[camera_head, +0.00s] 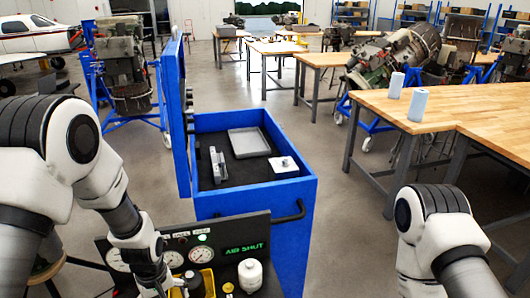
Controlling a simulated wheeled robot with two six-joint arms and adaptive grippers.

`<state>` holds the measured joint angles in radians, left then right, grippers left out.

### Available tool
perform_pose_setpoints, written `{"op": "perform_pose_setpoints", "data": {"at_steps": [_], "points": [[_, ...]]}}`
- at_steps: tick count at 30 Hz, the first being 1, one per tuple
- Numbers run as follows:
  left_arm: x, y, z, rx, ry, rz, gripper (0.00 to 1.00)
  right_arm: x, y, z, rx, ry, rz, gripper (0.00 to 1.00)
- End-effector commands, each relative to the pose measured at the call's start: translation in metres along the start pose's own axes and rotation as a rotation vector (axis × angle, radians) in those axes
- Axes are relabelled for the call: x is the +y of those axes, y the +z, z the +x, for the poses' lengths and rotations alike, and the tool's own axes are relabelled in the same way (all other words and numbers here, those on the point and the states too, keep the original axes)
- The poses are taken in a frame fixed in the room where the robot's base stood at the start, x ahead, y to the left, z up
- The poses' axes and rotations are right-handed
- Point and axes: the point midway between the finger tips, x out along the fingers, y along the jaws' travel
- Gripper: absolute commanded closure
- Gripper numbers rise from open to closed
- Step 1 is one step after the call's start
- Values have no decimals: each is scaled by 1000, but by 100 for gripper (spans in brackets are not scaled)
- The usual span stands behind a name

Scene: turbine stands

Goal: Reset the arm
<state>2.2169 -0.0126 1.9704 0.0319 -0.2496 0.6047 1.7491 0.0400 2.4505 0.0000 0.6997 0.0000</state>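My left arm (130,220) comes in from the left and bends down over the gauge panel to the bottom edge of the view. Its wrist (150,268) is beside the yellow bin; the gripper fingers are below the picture, out of sight. My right arm (440,232) is at the lower right, bent and running off the bottom edge. Its gripper is out of view. Neither gripper's opening shows.
A blue cart (288,230) with an open drawer holds a grey tray (249,142), a white block (284,166) and metal parts. Wooden tables (450,100) stand right.

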Motion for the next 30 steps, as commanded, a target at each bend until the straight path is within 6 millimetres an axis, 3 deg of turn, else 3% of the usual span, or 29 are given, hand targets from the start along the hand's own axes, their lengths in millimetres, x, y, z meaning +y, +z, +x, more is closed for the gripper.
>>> {"op": "perform_pose_setpoints", "data": {"at_steps": [11, 18, 24, 25, 30], "points": [[-46, 56, 72, -6, -2, 195, 0, 0, -1, 0, 2, 0, 0, 60], [-96, 120, 115, -11, -1, 394, 0, 0, -1, 0, 2, 0, 0, 60], [-146, 187, 130, -17, 3, 594, 0, 0, -1, 0, 2, 0, 0, 60], [-141, 181, 152, -4, 7, 593, 0, 0, -1, 21, 3, 0, 0, 60], [-139, 178, 206, 0, 7, 589, 0, 1, 0, 76, 1, 0, 0, 60]]}}
